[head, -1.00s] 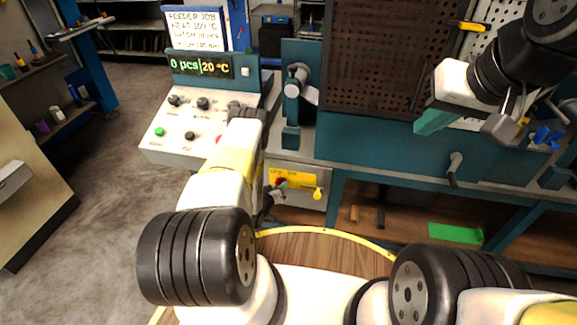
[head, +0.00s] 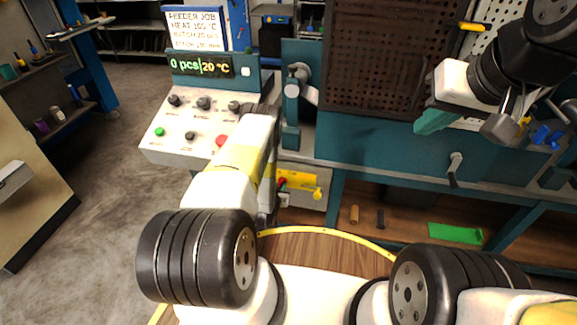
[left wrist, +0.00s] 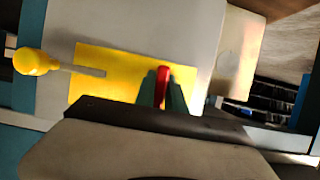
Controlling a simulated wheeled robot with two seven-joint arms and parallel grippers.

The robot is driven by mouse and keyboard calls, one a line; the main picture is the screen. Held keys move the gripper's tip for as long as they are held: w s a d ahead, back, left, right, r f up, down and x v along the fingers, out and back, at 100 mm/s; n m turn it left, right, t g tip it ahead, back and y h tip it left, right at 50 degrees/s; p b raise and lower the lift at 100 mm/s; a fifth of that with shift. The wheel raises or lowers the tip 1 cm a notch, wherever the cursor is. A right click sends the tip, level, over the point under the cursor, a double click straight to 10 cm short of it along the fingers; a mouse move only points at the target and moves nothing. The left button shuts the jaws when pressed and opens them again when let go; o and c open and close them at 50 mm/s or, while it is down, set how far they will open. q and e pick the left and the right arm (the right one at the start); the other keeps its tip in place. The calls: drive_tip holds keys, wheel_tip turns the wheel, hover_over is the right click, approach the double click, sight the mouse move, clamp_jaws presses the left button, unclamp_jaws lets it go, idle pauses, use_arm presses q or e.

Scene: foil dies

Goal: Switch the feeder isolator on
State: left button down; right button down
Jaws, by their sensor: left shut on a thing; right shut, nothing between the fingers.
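The feeder isolator is a grey box with a yellow plate (head: 300,179) low under the bench edge. Its small red handle (head: 282,182) is at the plate's left end. In the left wrist view the red handle (left wrist: 162,84) stands between the fingers of my left gripper (left wrist: 162,92), in front of the yellow plate (left wrist: 105,68). My left gripper (head: 283,197) is shut on the handle; its fingertips are largely hidden in the head view. My right gripper (head: 433,121) is shut and empty, high at the right in front of the bench.
A yellow knob (head: 318,193) on a grey stem sits right of the handle; it also shows in the left wrist view (left wrist: 36,62). The control console (head: 180,150) stands left, its display reading 0 pcs, 20 °C.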

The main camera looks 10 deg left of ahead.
idle(0.4)
use_arm(q)
drive_tip(key=c, duration=1.4)
unclamp_jaws()
drive_tip(key=v, duration=0.8)
